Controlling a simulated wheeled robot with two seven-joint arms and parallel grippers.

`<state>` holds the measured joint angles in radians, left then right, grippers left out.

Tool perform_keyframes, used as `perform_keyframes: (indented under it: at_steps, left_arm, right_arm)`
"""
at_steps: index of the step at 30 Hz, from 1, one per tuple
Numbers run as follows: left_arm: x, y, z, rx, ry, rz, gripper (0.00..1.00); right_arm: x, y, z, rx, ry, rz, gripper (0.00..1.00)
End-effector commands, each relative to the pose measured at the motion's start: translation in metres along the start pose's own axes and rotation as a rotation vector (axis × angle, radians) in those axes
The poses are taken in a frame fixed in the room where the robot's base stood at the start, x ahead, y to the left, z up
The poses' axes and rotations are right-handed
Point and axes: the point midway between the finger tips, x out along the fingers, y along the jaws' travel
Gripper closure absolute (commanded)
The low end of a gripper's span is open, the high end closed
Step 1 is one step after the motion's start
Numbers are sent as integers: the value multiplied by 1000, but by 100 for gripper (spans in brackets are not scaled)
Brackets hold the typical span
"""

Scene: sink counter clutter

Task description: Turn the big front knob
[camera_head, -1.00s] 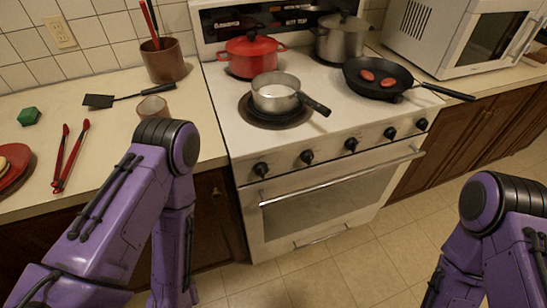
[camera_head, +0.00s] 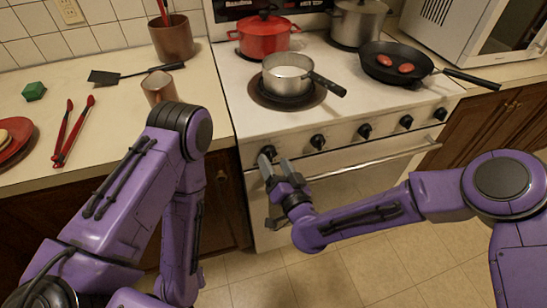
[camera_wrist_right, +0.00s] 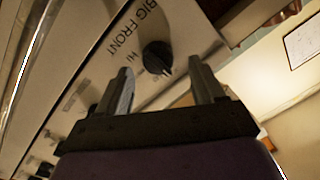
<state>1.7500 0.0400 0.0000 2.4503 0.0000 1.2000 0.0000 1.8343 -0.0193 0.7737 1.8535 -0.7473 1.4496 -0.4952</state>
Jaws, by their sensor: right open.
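The big front knob (camera_head: 268,152) is the leftmost black knob on the stove's front panel. In the right wrist view the knob (camera_wrist_right: 157,57) sits beside the printed words BIG FRONT and HI. My right gripper (camera_head: 276,165) is just in front of this knob in the head view, with its fingers pointing at the panel. In the wrist view the gripper (camera_wrist_right: 163,80) is open, and the knob lies between and just beyond the two fingertips, with gaps at both sides. My left arm shows at the left, but its gripper is out of view.
Several other knobs, including one to the right (camera_head: 317,142), line the panel above the oven handle (camera_head: 375,162). A saucepan (camera_head: 287,75), a red pot (camera_head: 264,36), a steel pot (camera_head: 357,22) and a frying pan (camera_head: 385,60) stand on the stove. A brown cup (camera_head: 158,88) is on the left counter.

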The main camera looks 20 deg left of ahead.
Motion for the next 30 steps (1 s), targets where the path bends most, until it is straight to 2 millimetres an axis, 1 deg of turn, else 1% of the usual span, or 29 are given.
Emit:
perform_keyframes:
  at_steps: [1, 3, 5, 13, 14, 15, 17, 18, 25, 30]
  left_arm:
    - [-2, 0, -1, 0, 0, 0, 63]
    - [-3, 0, -1, 0, 0, 0, 63]
    - [-3, 0, -1, 0, 0, 0, 63]
    - [-3, 0, -1, 0, 0, 0, 63]
    - [-3, 0, -1, 0, 0, 0, 63]
    - [-3, 0, -1, 0, 0, 0, 63]
    - [-3, 0, -1, 0, 0, 0, 63]
    - [-3, 0, -1, 0, 0, 0, 63]
    - [-2, 0, -1, 0, 0, 0, 63]
    - [4, 0, 2, 0, 0, 0, 63]
  right_arm:
    - [7, 0, -1, 0, 1, 1, 32]
    - [15, 0, 0, 0, 0, 2, 32]
    - [19, 0, 0, 0, 0, 2, 32]
    - [21, 1, 1, 0, -2, 1, 32]
    - [21, 1, 1, 0, -2, 2, 42]
    - [21, 1, 1, 0, -2, 2, 55]
    - [21, 1, 1, 0, -2, 2, 75]
    - [21, 1, 1, 0, -2, 2, 88]
    - [21, 1, 1, 9, -1, 1, 88]
    - [20, 2, 3, 56, 3, -1, 88]
